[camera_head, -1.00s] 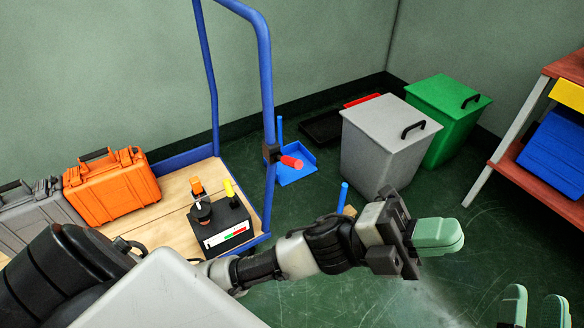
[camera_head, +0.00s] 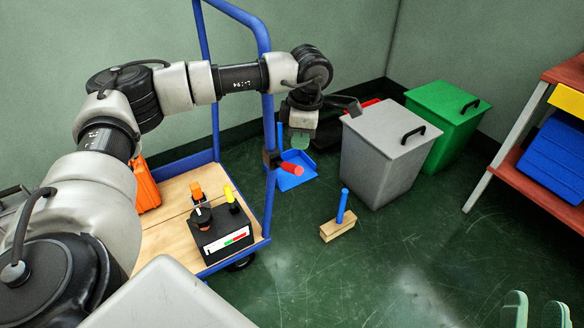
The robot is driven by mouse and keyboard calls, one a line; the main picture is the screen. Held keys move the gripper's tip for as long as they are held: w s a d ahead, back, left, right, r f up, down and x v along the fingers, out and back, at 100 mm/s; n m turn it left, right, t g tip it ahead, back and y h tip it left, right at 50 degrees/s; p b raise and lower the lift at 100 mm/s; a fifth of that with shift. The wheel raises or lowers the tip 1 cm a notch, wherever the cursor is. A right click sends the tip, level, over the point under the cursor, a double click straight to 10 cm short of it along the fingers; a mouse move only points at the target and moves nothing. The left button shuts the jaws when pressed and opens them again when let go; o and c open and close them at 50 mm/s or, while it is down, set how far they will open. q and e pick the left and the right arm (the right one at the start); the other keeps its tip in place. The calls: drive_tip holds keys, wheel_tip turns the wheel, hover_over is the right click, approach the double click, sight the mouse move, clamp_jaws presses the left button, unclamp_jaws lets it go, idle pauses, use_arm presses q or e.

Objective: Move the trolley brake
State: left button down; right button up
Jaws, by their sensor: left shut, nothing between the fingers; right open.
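The trolley brake appears to be the red handle (camera_head: 291,168) on a black clamp (camera_head: 271,160) on the right upright of the blue trolley frame (camera_head: 268,200). The handle points right and slightly down. My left gripper (camera_head: 300,140) points down with its green fingers shut and empty. In the picture it is just above the red handle; I cannot tell whether they touch. My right gripper (camera_head: 536,312) is open and empty at the bottom right edge, only its green fingertips showing.
On the trolley deck (camera_head: 170,215) are a black box (camera_head: 222,228) with orange and yellow levers and an orange case (camera_head: 146,186), partly hidden by my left arm. A blue dustpan (camera_head: 292,180), a brush (camera_head: 338,228), grey bin (camera_head: 385,155) and green bin (camera_head: 450,110) stand on the floor.

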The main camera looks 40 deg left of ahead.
use_arm(q)
drive_tip(key=shift+a+r, duration=0.15)
drive_tip(key=shift+a, duration=0.3)
